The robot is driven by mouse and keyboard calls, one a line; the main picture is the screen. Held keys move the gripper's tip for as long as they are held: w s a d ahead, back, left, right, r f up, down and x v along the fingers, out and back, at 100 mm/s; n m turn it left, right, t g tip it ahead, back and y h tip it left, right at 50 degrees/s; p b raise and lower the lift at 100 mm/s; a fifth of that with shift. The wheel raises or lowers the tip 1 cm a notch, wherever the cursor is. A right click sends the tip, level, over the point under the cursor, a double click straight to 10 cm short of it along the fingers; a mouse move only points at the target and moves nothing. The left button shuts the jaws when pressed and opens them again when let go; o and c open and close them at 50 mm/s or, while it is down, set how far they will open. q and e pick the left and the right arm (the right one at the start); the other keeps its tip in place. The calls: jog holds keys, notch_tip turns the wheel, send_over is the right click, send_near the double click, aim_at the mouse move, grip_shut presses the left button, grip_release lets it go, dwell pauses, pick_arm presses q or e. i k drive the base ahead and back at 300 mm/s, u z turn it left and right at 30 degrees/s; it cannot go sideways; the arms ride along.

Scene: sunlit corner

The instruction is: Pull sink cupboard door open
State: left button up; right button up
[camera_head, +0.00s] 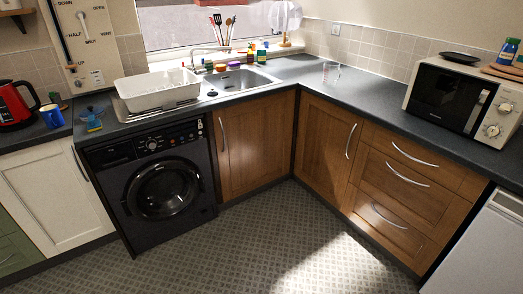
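The sink cupboard door (258,145) is a brown wooden panel below the sink (238,82), just right of the black washing machine. It looks shut, flush with its frame. Its curved metal handle (222,134) runs upright near the door's left edge. Neither of my grippers is in view, and no part of my arms shows near the door.
The washing machine (160,190) stands left of the door. Another wooden cupboard door (325,142) meets it at the corner, with drawers (400,190) further right. The patterned floor (270,240) in front is clear. A white dish rack (158,88) stands on the worktop.

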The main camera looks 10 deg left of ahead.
aim_at(253, 138)
jog(key=z, duration=0.1)
jog(key=i, duration=2.55)
jog(key=u, duration=0.35)
